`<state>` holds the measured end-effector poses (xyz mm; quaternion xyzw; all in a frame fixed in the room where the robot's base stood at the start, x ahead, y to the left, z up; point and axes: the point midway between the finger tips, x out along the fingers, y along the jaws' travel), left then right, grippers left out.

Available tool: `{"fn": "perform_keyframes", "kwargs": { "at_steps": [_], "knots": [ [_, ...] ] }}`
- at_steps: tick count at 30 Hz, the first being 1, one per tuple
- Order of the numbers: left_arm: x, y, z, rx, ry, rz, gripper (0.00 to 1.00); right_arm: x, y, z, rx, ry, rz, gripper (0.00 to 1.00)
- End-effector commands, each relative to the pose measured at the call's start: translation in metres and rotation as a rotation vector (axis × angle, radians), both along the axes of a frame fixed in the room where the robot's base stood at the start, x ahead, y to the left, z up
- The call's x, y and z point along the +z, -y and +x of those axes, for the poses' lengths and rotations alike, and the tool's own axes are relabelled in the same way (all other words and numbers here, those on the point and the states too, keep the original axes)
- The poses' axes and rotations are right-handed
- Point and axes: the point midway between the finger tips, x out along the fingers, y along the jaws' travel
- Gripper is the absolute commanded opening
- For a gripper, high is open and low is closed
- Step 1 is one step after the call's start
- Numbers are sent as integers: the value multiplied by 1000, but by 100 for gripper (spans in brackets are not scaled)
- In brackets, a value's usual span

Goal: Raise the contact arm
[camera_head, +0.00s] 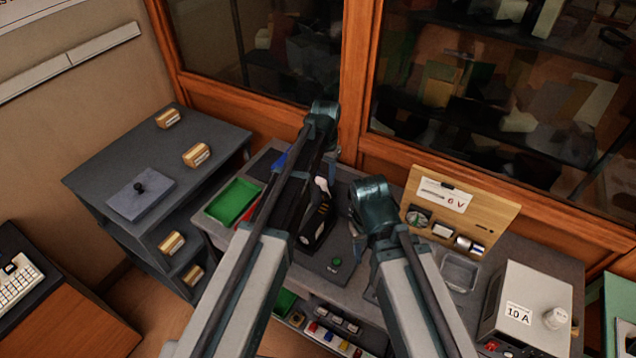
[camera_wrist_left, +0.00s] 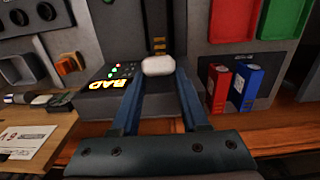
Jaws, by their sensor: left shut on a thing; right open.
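The contact arm (camera_head: 319,212) is a black bar with yellow marks and a white grip at its end, on the dark bench in the head view. In the left wrist view its striped bar (camera_wrist_left: 159,22) runs up from the white grip (camera_wrist_left: 158,65). My left gripper (camera_wrist_left: 157,73) is shut on this white grip, one blue finger on each side. In the head view my left arm partly covers the gripper and the switch.
A green tray (camera_head: 233,201) stands left of the switch. A wooden board (camera_head: 480,212) with a 6 V card and a meter stands to the right. A white 10 A box (camera_head: 527,300) stands further right. Glass cabinets close off the back. Red (camera_wrist_left: 217,90) and blue binders show nearby.

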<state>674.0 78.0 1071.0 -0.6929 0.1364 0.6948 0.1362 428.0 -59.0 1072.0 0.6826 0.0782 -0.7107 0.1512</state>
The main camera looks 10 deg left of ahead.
Motion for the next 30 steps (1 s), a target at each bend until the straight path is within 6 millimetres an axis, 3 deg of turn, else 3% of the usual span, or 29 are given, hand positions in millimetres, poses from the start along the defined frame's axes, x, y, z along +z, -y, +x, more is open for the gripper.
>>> {"fn": "perform_keyframes", "kwargs": {
  "at_steps": [1, 6, 14, 26, 30],
  "knots": [
    [2, 6, 13, -2, 10, -5, 0, 2, 0, 0, -1, 0, 0, 50],
    [2, 14, 31, -3, 10, -5, 0, 2, 0, 0, -1, 0, 0, 50],
    [2, 19, 43, -3, 10, -4, 2, 2, 0, 0, -1, 0, 0, 50],
    [2, 17, 41, -1, 6, -1, 74, 2, 0, 0, -1, 0, 0, 50],
    [2, 17, 41, -1, 5, -1, 75, 2, 0, 0, -1, 0, 0, 50]
  ]
}}
